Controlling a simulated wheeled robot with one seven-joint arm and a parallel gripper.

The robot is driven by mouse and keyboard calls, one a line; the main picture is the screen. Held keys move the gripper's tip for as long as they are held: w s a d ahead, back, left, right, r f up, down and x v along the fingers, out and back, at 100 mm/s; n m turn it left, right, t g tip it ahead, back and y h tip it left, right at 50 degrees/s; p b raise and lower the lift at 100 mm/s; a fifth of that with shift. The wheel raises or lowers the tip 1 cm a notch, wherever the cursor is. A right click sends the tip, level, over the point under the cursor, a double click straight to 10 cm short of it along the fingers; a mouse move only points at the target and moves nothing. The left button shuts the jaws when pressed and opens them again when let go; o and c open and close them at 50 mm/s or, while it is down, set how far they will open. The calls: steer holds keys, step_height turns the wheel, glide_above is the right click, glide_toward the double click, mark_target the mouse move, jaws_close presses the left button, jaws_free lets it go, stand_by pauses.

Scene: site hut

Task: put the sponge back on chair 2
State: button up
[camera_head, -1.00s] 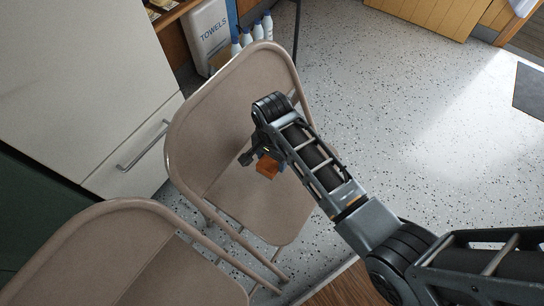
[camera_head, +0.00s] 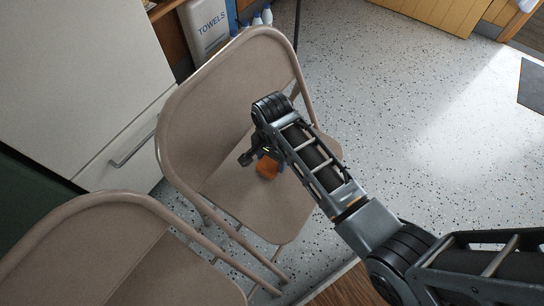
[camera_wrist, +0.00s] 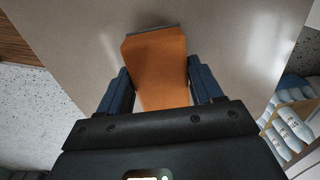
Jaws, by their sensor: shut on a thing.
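The sponge (camera_head: 267,168) is a small orange block; in the wrist view it (camera_wrist: 157,70) has a dark strip along its far edge. My gripper (camera_head: 258,160) is shut on it, with one blue-black finger on each side in the wrist view (camera_wrist: 157,85). The gripper and sponge are over the seat of the farther beige folding chair (camera_head: 255,205). I cannot tell whether the sponge touches the seat. A second beige folding chair (camera_head: 85,240) stands at the lower left. No number shows on either chair.
A pale cabinet (camera_head: 80,80) with a bar handle stands left of the chairs. A towels box (camera_head: 208,25) and several white bottles (camera_head: 257,17) are behind the farther chair; bottles also show in the wrist view (camera_wrist: 290,125).

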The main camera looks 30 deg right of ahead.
steer(key=shift+f, duration=0.4)
steer(key=o, duration=1.1)
step_height(320, 180, up, 8)
steer(key=shift+f+p, duration=0.1)
steer(key=shift+p, duration=1)
